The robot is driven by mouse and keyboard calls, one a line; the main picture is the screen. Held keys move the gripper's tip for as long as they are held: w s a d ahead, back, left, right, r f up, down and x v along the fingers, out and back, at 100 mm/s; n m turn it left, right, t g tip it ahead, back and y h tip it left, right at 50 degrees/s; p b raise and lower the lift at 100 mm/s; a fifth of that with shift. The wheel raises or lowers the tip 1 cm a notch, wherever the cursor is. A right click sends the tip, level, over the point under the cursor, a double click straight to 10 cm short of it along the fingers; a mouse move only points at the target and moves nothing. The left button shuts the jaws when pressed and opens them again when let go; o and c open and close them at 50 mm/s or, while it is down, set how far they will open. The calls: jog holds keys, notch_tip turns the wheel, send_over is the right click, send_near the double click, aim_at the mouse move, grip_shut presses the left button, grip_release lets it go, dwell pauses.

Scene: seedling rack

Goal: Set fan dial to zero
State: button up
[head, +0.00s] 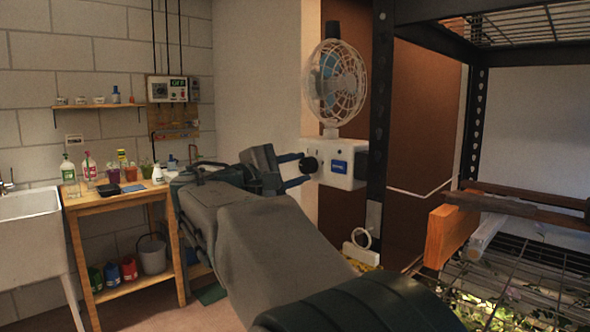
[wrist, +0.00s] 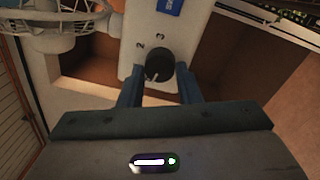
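The fan (head: 335,85) stands on a white control box (head: 343,160) fixed by the dark rack post. Its black dial (head: 310,165) is on the box's left part, and a blue label is beside it. In the wrist view the dial (wrist: 159,65) has a pale pointer line toward the picture's bottom, and the numbers 2 and 3 show above it. My gripper (head: 300,170) is at the dial. Its two blue fingers (wrist: 160,84) are apart, one on each side of the dial's lower part. I cannot tell whether they touch it.
The black rack post (head: 380,110) stands right beside the box. Wire shelves with an orange wooden block (head: 450,232) are to the right. A wooden table (head: 115,200) with bottles and pots and a white sink (head: 28,215) are at the left.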

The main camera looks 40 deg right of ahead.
jog(key=o, duration=0.4)
jog(key=shift+a, duration=0.15)
jog(key=a, duration=0.9)
jog(key=s+a+f, duration=0.1)
jog(key=a, duration=0.3)
jog(key=shift+s+a, duration=0.1)
jog(key=shift+a, duration=0.2)
